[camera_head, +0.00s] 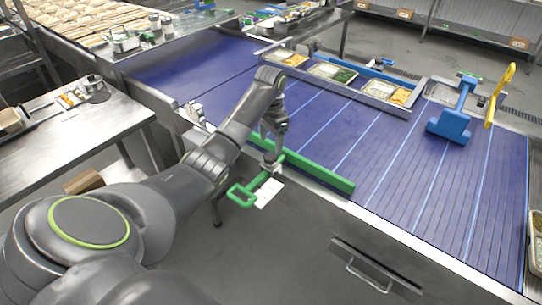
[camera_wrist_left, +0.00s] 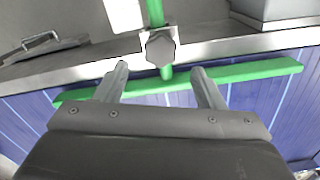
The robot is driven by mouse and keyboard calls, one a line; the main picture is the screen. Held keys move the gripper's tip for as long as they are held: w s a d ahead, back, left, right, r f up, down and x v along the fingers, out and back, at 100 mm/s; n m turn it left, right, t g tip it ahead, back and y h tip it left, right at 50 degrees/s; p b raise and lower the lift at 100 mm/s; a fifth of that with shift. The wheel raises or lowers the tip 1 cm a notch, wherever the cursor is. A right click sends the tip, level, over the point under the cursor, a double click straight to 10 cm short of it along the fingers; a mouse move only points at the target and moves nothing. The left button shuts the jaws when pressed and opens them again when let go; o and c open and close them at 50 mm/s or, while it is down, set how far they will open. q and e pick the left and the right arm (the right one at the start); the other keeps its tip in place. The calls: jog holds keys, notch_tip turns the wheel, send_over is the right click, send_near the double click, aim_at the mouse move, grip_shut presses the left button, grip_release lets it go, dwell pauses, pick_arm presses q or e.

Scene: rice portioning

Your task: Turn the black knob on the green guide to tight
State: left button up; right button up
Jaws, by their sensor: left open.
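The green guide (camera_head: 318,172) lies along the near edge of the blue conveyor, with a green handle (camera_head: 240,196) sticking out on the near side. It also shows in the left wrist view as a long green bar (camera_wrist_left: 250,72). The black knob (camera_wrist_left: 160,47) sits on a metal clamp over the guide's green rod.
A white card (camera_head: 268,192) hangs by the handle. The conveyor (camera_head: 400,160) has food trays (camera_head: 332,72) along its far side and a blue guide (camera_head: 450,124) at the right. A steel table (camera_head: 60,145) stands at the left. A metal drawer handle (camera_head: 366,276) is at the front.

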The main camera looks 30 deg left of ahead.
aim_at(271, 156)
pick_arm(q)
jog(key=shift+f+p, duration=0.35)
jog(key=shift+f, duration=2.45)
jog(key=c, duration=1)
jog(key=shift+r+m+p, duration=0.25)
jog(key=shift+m+p, duration=0.35)
jog(key=shift+p, duration=0.05)
jog(key=shift+f+m+p, duration=0.2)
jog(key=shift+m+p, duration=0.3)
jog(key=shift+m, duration=0.5)
jog(key=o, duration=1)
